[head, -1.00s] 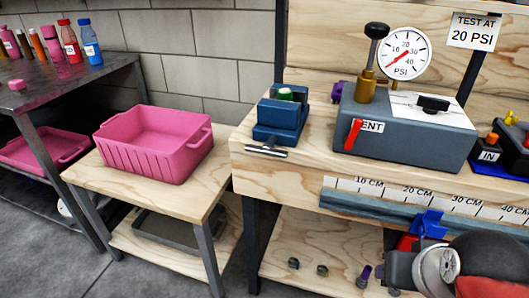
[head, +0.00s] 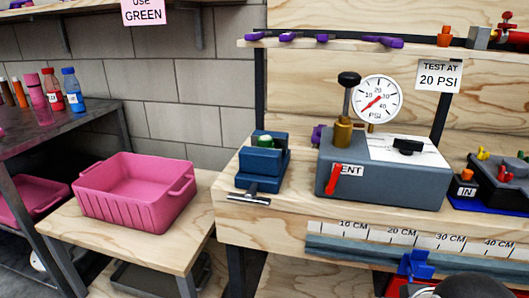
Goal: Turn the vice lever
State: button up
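The blue vice (head: 262,165) stands at the left front corner of the wooden workbench in the head view. Its lever, a silver bar (head: 248,199), sticks out at the front below the jaws and lies roughly level, tilting slightly down to the right. A small green piece (head: 264,141) sits at the top of the vice, seemingly between the jaws.
A grey test box (head: 385,185) with a gauge (head: 377,98) and red lever (head: 331,179) stands right of the vice. A pink bin (head: 135,195) sits on the lower table at left. A blue rail (head: 350,248) runs along the bench front.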

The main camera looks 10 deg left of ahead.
aim_at(250, 196)
jog(key=k+l+u, duration=0.1)
jog(key=u, duration=1.3)
jog(key=k+j+u, duration=0.2)
jog(key=k, duration=0.15)
